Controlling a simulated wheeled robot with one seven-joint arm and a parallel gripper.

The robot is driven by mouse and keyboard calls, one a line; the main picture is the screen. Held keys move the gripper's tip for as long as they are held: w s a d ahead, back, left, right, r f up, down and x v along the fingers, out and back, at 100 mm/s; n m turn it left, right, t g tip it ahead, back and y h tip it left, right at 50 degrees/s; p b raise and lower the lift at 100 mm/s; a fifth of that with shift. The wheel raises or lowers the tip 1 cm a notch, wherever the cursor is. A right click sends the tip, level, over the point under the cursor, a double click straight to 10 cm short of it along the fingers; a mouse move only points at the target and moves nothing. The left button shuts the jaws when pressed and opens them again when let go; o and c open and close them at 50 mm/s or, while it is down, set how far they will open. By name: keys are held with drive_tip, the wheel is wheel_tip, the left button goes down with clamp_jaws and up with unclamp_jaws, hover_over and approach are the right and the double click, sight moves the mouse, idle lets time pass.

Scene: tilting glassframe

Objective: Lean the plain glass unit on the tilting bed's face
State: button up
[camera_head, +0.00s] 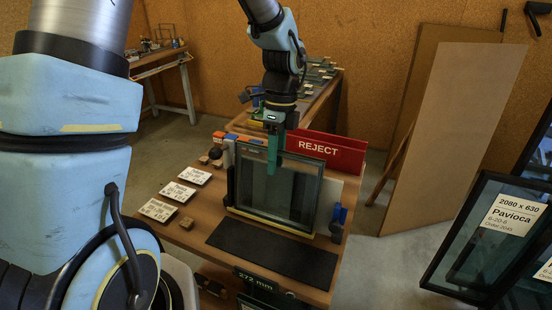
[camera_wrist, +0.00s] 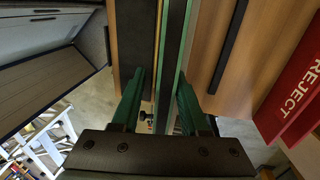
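A dark-framed glass unit (camera_head: 290,191) stands near upright on the wooden table in the head view. Its top edge shows end-on as a long dark strip with green edges in the wrist view (camera_wrist: 173,50). My gripper (camera_head: 274,165) points down at the unit's upper edge. In the wrist view its two green fingers (camera_wrist: 161,80) are apart, one on either side of the strip. A gap shows by the left finger; the right finger looks close to the strip. I cannot tell the tilting bed's face clearly from the panes and supports around the unit.
A black mat (camera_head: 272,251) lies in front of the unit. A red REJECT board (camera_head: 329,151) stands behind it. White label cards (camera_head: 159,210) and small blocks lie at the left. Large framed panes (camera_head: 485,240) stand at the right, and tall brown panels (camera_head: 452,130) lean behind.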

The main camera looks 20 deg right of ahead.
drive_tip(key=shift+o, duration=1)
drive_tip(key=shift+f, duration=0.1)
wheel_tip(320, 180, up, 11)
drive_tip(key=w+d+b, duration=0.1)
drive_tip(key=b, duration=0.1)
drive_tip(key=shift+w+d, duration=0.15)
drive_tip(key=shift+f, duration=0.15)
